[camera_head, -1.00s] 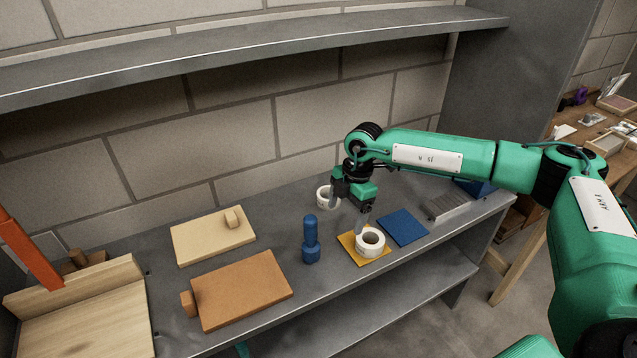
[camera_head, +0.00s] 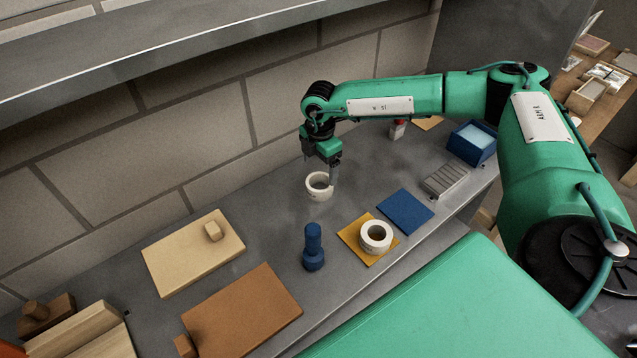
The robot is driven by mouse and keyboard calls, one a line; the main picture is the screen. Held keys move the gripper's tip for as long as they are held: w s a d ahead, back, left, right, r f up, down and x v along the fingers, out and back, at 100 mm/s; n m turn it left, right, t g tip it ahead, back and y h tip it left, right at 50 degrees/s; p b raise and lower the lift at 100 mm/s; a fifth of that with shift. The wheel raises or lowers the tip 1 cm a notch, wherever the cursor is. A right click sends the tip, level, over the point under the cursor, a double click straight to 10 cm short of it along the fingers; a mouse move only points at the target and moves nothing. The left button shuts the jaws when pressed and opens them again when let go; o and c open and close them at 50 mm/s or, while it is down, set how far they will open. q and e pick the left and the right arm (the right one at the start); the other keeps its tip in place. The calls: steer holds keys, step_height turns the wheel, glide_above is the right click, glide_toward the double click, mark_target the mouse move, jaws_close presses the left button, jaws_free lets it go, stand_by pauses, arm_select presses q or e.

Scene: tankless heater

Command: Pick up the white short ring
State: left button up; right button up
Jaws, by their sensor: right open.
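Two white rings show on the grey shelf. One white ring (camera_head: 319,186) stands on the bare shelf near the wall; the other white ring (camera_head: 376,237) lies on a yellow square (camera_head: 352,237). I cannot surely tell which is the short one. My right gripper (camera_head: 321,168) is open, pointing down at the ring near the wall, with one finger overlapping that ring's right side in the picture. I cannot tell if they touch. My left gripper is not in view.
A blue peg (camera_head: 313,247) stands in front of the wall-side ring. A blue square (camera_head: 405,211), a ribbed grey block (camera_head: 446,181) and a blue box (camera_head: 471,143) lie to the right. Two wooden boards (camera_head: 193,252) (camera_head: 241,312) lie left. An upper shelf (camera_head: 200,45) overhangs the back.

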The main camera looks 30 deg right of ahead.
mark_target(321, 182)
step_height(321, 182, down, 3)
steer(key=shift+w+r, duration=0.1)
steer(key=shift+r, duration=0.1)
steer(key=shift+d+f+p, duration=0.1)
steer(key=shift+f+p, duration=0.15)
steer(key=shift+p, duration=0.1)
steer(key=f, duration=0.2)
steer(key=f+p, duration=0.1)
steer(key=shift+w+d+f, duration=0.2)
steer(key=shift+d+f, duration=0.05)
steer(key=shift+f, duration=0.55)
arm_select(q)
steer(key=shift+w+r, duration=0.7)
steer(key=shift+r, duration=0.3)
arm_select(e)
steer(key=c, duration=1.1)
